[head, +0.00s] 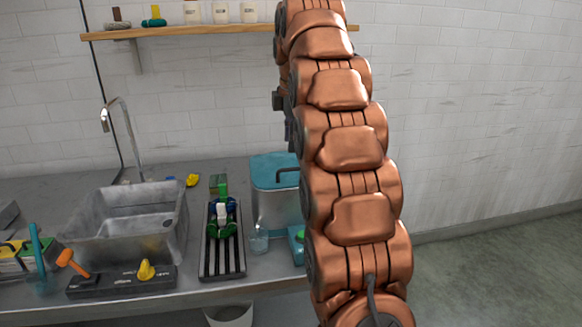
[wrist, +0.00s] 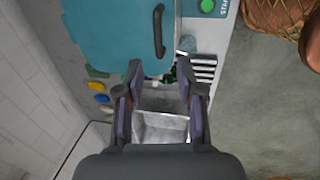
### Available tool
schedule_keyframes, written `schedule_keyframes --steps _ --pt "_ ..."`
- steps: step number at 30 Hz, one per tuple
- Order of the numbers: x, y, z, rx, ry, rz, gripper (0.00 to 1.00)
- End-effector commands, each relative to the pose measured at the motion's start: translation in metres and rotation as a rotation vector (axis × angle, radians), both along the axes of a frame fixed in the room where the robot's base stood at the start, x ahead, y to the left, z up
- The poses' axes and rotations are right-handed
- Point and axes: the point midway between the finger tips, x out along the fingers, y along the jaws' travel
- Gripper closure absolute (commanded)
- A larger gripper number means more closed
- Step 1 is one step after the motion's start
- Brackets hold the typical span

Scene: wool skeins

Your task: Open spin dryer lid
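The spin dryer (head: 262,210) is a grey metal box on the counter, partly hidden behind my copper arm. Its teal lid (head: 268,168) lies shut on top, with a dark bar handle (head: 287,171). In the wrist view, the lid (wrist: 105,38) fills the upper left and the handle (wrist: 159,30) runs along its right side. My gripper (wrist: 162,68) is open and empty, its fingertips in the picture just below the handle and apart from it. A green button (wrist: 207,6) is on a teal panel beside the lid. My arm mostly hides the gripper in the head view.
A metal sink (head: 130,225) with a tap is to the left. A slatted rack (head: 222,255) holding coloured skeins and a glass (head: 259,240) stand beside the dryer. A wooden shelf (head: 200,32) is above. A wicker basket (wrist: 272,18) is at the wrist view's upper right.

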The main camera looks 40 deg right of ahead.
Motion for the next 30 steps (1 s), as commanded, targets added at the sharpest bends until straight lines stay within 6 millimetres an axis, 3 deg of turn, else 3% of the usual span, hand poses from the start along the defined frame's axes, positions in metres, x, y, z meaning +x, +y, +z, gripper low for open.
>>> schedule_keyframes --steps 8,30 --pt "0.003 -0.004 -0.011 -0.004 -0.001 0.011 0.63" --pt "0.015 -0.009 -0.074 -0.002 0.0 0.009 0.63"
